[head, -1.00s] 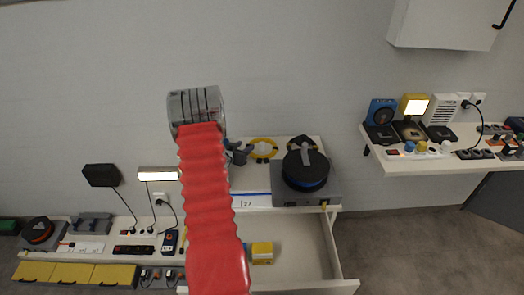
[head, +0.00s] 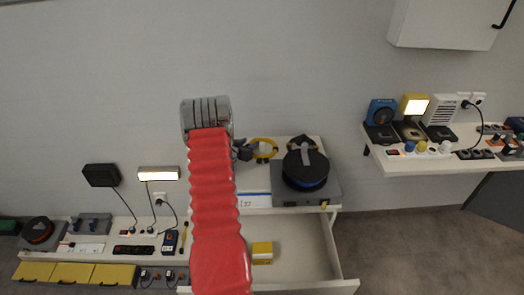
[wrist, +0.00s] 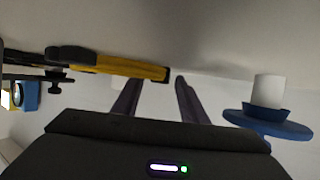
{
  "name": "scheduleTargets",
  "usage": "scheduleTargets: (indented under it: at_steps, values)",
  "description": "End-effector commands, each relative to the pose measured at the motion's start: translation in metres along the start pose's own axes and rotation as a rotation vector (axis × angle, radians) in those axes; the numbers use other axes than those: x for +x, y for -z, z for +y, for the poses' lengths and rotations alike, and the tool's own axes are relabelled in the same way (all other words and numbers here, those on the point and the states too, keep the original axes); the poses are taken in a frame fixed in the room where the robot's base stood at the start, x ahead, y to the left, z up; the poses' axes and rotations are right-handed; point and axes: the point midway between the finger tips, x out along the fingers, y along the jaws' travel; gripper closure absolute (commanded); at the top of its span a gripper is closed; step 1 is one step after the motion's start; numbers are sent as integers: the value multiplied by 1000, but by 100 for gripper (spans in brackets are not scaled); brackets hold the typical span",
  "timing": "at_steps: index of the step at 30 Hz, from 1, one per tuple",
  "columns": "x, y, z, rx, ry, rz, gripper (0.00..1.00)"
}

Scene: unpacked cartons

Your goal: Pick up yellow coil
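The yellow coil (head: 264,148) is a ring lying on the white top at the back, left of the black reel. In the head view my red-sleeved arm hides most of my gripper; a dark part of it (head: 243,151) shows beside the coil's left edge. Whether they touch cannot be told. In the wrist view my gripper (wrist: 157,86) has its two dark fingers apart with nothing between them. A yellow and black item (wrist: 120,68) lies beyond the fingers on the left; whether it is the coil seen edge-on is unclear.
A black cable reel (head: 305,168) stands on a grey case (head: 328,191) right of the coil. Below is an open white drawer (head: 305,287) with a yellow box (head: 262,252). In the wrist view a blue disc with a white cylinder (wrist: 269,90) is on the right.

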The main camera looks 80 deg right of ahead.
Motion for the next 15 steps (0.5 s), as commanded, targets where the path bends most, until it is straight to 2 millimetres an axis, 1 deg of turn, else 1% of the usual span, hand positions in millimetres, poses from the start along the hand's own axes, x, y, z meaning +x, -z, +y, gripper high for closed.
scheduleTargets:
  at_steps: [8,15]
  values:
    - [0,0,0,0,0,0,61]
    - [0,0,0,0,0,0,76]
